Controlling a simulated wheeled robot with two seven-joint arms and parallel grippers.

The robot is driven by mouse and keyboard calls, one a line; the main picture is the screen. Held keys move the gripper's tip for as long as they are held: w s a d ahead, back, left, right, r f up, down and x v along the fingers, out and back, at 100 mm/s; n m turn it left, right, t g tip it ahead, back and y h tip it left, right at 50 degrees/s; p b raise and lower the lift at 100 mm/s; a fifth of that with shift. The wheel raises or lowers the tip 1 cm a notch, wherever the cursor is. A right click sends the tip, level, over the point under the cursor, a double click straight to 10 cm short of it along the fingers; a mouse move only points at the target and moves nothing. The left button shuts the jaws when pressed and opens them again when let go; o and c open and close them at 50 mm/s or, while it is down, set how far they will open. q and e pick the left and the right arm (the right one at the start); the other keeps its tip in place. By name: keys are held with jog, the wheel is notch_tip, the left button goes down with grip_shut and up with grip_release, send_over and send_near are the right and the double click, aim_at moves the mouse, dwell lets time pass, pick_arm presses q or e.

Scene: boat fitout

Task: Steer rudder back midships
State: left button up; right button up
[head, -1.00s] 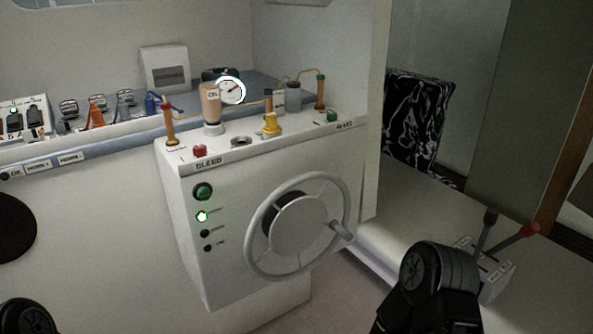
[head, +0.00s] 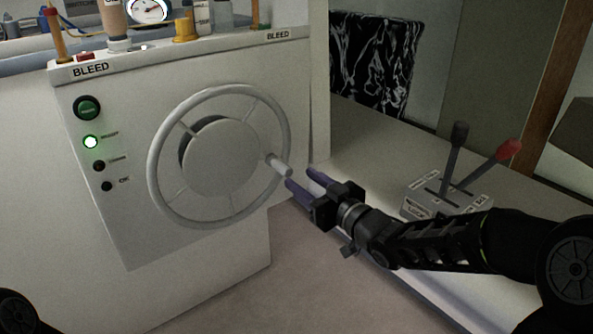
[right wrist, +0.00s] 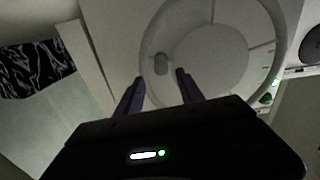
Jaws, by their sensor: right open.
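The grey steering wheel (head: 157,178) is on the front of a white console (head: 125,225), with a stubby handle knob (head: 280,165) at the right of its rim. My right gripper (head: 300,177) is open and empty, its purple fingers pointing at the knob from just below and right. In the right wrist view the wheel (right wrist: 284,45) lies ahead, and the knob (right wrist: 160,64) shows beyond and between the open fingers (right wrist: 159,84). I cannot tell whether the fingertips touch it. A green indicator lamp (head: 91,142) glows on the console. My left gripper is not in view.
A control box (head: 445,200) with a black lever (head: 457,148) and a red-knobbed lever (head: 508,150) stands right, behind my right arm. Bottles and a gauge (head: 147,10) stand on the console top. Bare floor (head: 235,290) lies below.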

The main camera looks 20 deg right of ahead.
aim_at(289, 172)
jog(key=shift+a+r, duration=0.1)
jog(key=shift+a, duration=0.1)
jog(key=x, duration=0.7)
jog(key=shift+w+b, duration=0.35)
jog(key=shift+c, duration=0.6)
grip_shut()
dwell(0.7)
